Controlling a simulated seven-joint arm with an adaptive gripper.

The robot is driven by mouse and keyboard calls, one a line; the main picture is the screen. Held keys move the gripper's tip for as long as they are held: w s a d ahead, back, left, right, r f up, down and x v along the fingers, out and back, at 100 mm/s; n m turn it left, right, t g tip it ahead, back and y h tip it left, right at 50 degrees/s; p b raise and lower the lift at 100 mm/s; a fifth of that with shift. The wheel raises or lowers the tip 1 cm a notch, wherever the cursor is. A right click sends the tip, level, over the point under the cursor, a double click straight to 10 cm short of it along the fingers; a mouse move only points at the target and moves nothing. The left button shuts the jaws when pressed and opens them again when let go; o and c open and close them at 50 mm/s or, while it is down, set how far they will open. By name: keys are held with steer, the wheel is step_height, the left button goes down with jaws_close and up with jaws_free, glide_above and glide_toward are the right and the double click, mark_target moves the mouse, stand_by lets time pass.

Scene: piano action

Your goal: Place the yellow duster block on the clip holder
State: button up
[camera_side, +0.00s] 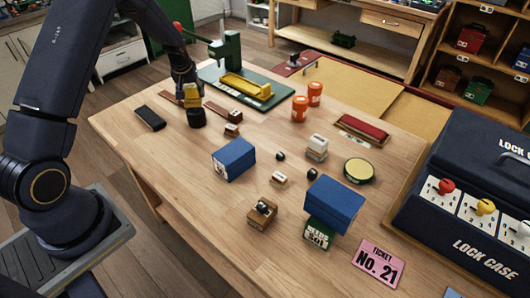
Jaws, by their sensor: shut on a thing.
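The yellow duster block (191,96) is at the tip of my gripper (188,84), which is shut on it near the left back of the wooden table. The block sits directly over a small black piece (196,118); I cannot tell whether they touch. The fingertips are small and partly hidden by the block. I cannot tell for certain which thing is the clip holder; this black piece under the block may be it.
A green press (226,48) with a yellow tray (244,86) stands close behind, to the right. A black case (150,118) lies to the left. Blue boxes (233,159), orange jars (300,108) and small parts are spread rightward. The table's left front is clear.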

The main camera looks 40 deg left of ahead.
steer(key=shift+f, duration=0.7)
steer(key=shift+f, duration=0.1)
steer(key=o, duration=1.2)
steer(key=s+d+r+m+h, duration=0.1)
steer(key=s+d+r, duration=0.2)
steer(key=d+r, duration=0.3)
steer(key=s+d+r+m+t, duration=0.1)
steer(key=s+d+r, duration=0.25)
steer(key=r, duration=0.45)
steer(key=s+d+r+m+h, duration=0.1)
steer(key=s+d+r, duration=0.2)
steer(key=d+r, duration=0.35)
steer(key=s+d+r+m, duration=0.1)
steer(key=s+d+m, duration=0.1)
steer(key=s+d, duration=0.2)
steer(key=s+d+r+m+t, duration=0.1)
steer(key=s+d+r+m, duration=0.1)
steer(key=s, duration=0.5)
steer(key=s+d+r+m+h, duration=0.1)
steer(key=s+d+m, duration=0.1)
steer(key=s+d, duration=0.3)
steer(key=shift+s+d+r, duration=0.15)
steer(key=shift+s+d, duration=0.05)
steer(key=shift+s, duration=0.25)
steer(key=shift+s+d+r, duration=0.15)
steer(key=shift+s, duration=0.25)
